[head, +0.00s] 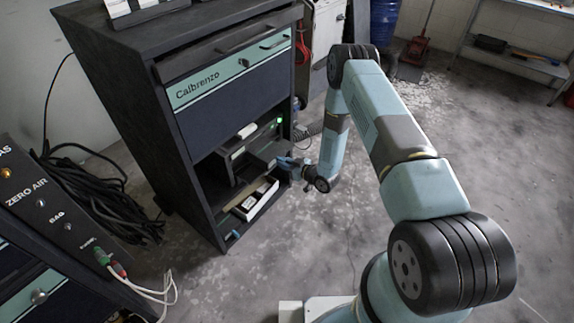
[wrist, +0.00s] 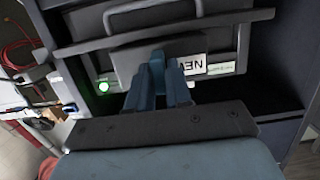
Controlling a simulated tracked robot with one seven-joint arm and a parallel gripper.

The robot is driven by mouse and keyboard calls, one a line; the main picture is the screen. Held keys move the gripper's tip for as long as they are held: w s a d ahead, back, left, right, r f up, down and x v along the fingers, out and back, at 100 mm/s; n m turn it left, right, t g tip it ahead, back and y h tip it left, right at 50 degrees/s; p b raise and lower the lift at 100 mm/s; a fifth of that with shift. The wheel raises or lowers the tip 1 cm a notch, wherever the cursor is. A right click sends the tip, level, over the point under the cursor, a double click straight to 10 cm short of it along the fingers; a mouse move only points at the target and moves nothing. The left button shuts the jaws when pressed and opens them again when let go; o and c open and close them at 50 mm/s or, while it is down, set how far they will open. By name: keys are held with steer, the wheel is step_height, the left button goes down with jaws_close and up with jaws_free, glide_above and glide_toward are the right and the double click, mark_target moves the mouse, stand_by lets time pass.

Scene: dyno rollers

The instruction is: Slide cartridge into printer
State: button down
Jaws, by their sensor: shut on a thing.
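The printer (head: 262,158) is a dark grey unit in the open bay of the cabinet. Its front shows close up in the wrist view, with a lit green lamp (wrist: 104,87). My gripper (head: 283,161) is at the printer's front, at the bay's right side. In the wrist view its blue fingers (wrist: 165,68) are close together and shut on a part at the front face. That part seems to be the cartridge (wrist: 140,60), dark grey, with a white label reading NEW (wrist: 194,65) upside down beside the fingers. How deep it sits is hidden.
The dark cabinet (head: 140,110) marked Calbrenzo has a closed drawer above the bay. A white open box (head: 255,200) lies low in the bay. Black cables (head: 100,200) lie at the cabinet's left. The concrete floor right of the cabinet is mostly clear.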

mark_target(276, 154)
steer(key=shift+w+r+x, duration=0.1)
steer(key=shift+r+x, duration=0.4)
steer(key=shift+x, duration=2.1)
steer(key=shift+w+r+x, duration=0.1)
steer(key=shift+r+x, duration=0.35)
steer(key=shift+x, duration=2.15)
steer(key=shift+w+r+x, duration=0.1)
steer(key=shift+r+x, duration=0.4)
steer(key=shift+x, duration=2.1)
steer(key=c, duration=1)
jaws_free()
steer(key=shift+s+a, duration=0.1)
steer(key=shift+a, duration=0.05)
steer(key=shift+o, duration=0.2)
steer(key=v, duration=1.3)
steer(key=shift+s+d+r, duration=0.15)
steer(key=shift+d, duration=0.2)
